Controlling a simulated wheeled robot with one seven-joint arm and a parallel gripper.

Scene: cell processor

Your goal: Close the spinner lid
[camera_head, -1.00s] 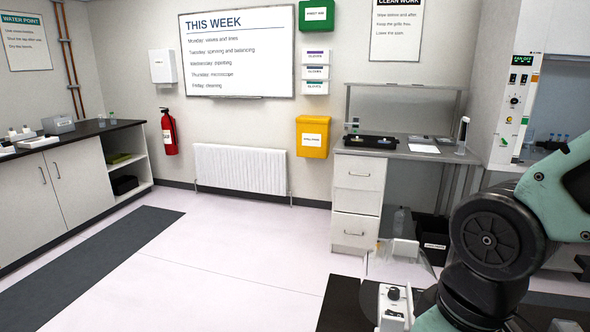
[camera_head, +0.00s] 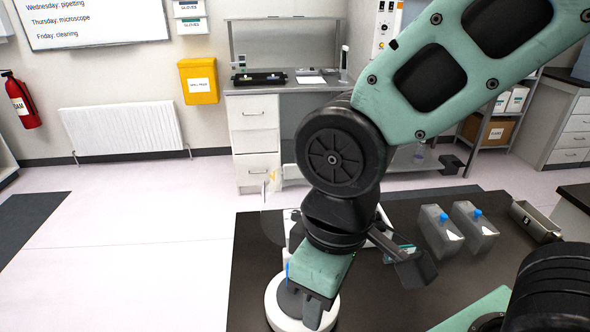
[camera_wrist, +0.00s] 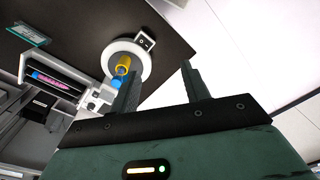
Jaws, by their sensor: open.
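My gripper (camera_head: 313,308) points down, partly hidden by my own wrist in the head view. In the wrist view its two fingers (camera_wrist: 160,76) are apart with nothing between them. A round white device (camera_head: 274,307) with a grey centre sits below the gripper at the table's near edge. In the wrist view its white ring (camera_wrist: 112,51) is just beyond the left finger, with a yellow tube-like piece (camera_wrist: 123,65) over it. A clear, upright panel (camera_head: 272,220), possibly the spinner lid, shows left of my arm. The spinner body is mostly hidden, and I cannot tell whether the gripper touches anything.
Open floor (camera_head: 130,250) lies to the left. A drawer bench (camera_head: 255,140) stands behind.

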